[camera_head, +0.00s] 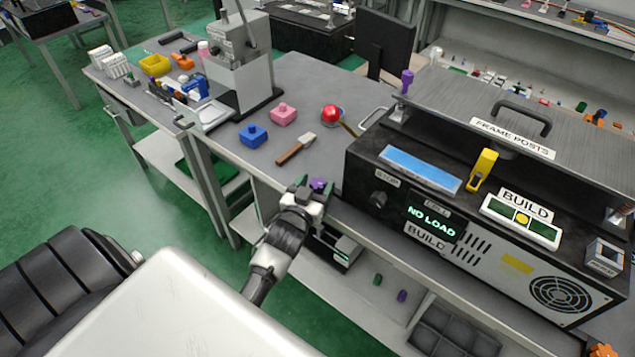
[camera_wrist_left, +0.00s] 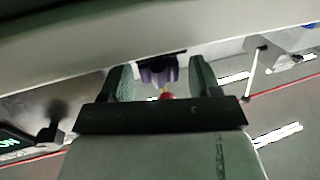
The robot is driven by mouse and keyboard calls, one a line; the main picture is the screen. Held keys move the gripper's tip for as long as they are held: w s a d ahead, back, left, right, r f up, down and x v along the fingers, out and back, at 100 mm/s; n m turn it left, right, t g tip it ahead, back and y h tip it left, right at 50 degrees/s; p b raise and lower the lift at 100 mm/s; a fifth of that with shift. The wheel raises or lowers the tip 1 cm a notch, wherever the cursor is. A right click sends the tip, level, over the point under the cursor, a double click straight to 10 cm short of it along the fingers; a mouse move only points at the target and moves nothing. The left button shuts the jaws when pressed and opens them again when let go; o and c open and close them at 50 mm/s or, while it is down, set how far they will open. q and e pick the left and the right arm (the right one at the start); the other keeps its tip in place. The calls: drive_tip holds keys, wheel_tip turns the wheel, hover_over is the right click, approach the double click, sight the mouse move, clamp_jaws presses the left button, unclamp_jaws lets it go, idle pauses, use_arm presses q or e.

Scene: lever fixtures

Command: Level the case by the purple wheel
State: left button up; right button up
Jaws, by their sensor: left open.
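The case (camera_head: 560,258) is the long black machine at the right, with a "NO LOAD" display and a "BUILD" label on its front. The small purple wheel (camera_head: 318,184) shows near the case's front left corner, at the table's front edge. In the left wrist view the purple wheel (camera_wrist_left: 158,72) is ridged and sits under a pale edge. My left gripper (camera_head: 310,192) is open at the wheel. In the left wrist view its fingers (camera_wrist_left: 160,85) stand on either side of the wheel, with gaps visible. My right gripper is not in view.
A wooden-handled tool (camera_head: 296,148), a blue block (camera_head: 253,134), a pink block (camera_head: 284,114) and a red ball (camera_head: 332,114) lie on the table left of the case. An orange wheel (camera_head: 602,350) shows at lower right. A lower shelf (camera_head: 330,290) runs beneath.

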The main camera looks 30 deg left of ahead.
use_arm(q)
drive_tip(key=s+d+b, duration=0.1)
drive_tip(key=s, duration=0.8)
drive_tip(key=shift+s+d, duration=0.25)
drive_tip(key=shift+d, duration=0.15)
drive_tip(key=s+d+f+m+g+h, duration=0.1)
drive_tip(key=s+d+f+g, duration=0.15)
drive_tip(key=f, duration=0.75)
drive_tip(key=s+d+f+m+g+h, duration=0.1)
drive_tip(key=s+d+f+g, duration=0.2)
drive_tip(key=f, duration=0.8)
drive_tip(key=s+d+f+g+h, duration=0.1)
drive_tip(key=s+d+f+g, duration=0.3)
drive_tip(key=f, duration=0.6)
drive_tip(key=s+a+f+m+g, duration=0.1)
drive_tip(key=s+f, duration=0.3)
drive_tip(key=s, duration=0.4)
drive_tip(key=s+a+f+g, duration=0.1)
drive_tip(key=s+f+g, duration=0.2)
drive_tip(key=s+f, duration=0.2)
drive_tip(key=s+f+m+g, duration=0.1)
drive_tip(key=s+f+g, duration=0.2)
drive_tip(key=s, duration=0.8)
drive_tip(key=shift+s+a+f+m, duration=0.3)
drive_tip(key=shift+s+a+f, duration=0.1)
drive_tip(key=shift+f, duration=0.45)
